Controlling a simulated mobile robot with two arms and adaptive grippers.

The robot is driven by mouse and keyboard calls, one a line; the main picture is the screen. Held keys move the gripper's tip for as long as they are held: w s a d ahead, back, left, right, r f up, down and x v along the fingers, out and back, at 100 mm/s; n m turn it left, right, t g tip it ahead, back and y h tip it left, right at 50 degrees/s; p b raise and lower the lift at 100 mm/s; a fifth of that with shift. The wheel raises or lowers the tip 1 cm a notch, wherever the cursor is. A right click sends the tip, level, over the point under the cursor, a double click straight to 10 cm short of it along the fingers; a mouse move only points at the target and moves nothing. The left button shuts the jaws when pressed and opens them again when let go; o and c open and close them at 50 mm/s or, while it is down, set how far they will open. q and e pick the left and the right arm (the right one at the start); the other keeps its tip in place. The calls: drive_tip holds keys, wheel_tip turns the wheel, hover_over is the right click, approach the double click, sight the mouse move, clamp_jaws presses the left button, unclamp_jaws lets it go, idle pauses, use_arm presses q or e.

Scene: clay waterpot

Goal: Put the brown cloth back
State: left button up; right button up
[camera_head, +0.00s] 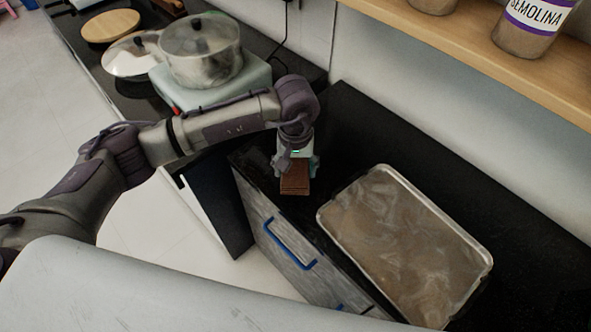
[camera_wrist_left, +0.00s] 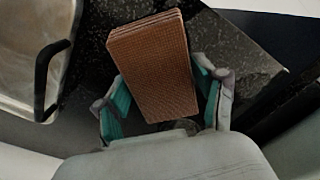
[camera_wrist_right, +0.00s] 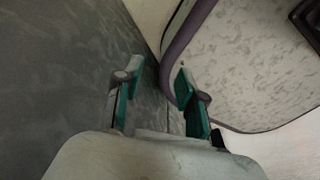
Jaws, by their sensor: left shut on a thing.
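The brown cloth (camera_head: 294,181) is a folded, block-like stack over the black counter, near its left front corner. My left gripper (camera_head: 296,166) is shut on it from above. In the left wrist view the brown cloth (camera_wrist_left: 153,65) sits between the two teal-padded fingers (camera_wrist_left: 160,100), with its woven top face showing. I cannot tell whether the cloth touches the counter. In the right wrist view my right gripper (camera_wrist_right: 157,95) has its fingers apart with nothing between them. The right gripper does not show in the head view.
A metal tray (camera_head: 405,245) lies on the black counter (camera_head: 375,125) right of the cloth. A drawer with a blue handle (camera_head: 290,244) is below. A pot (camera_head: 201,50) stands on a pale appliance at the back left. A wooden shelf (camera_head: 470,50) holds jars above.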

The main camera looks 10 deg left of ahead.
use_arm(q)
wheel_tip(320, 180, down, 2)
drive_tip(key=shift+f, duration=0.1)
drive_tip(key=shift+f, duration=0.15)
drive_tip(key=o, duration=1.1)
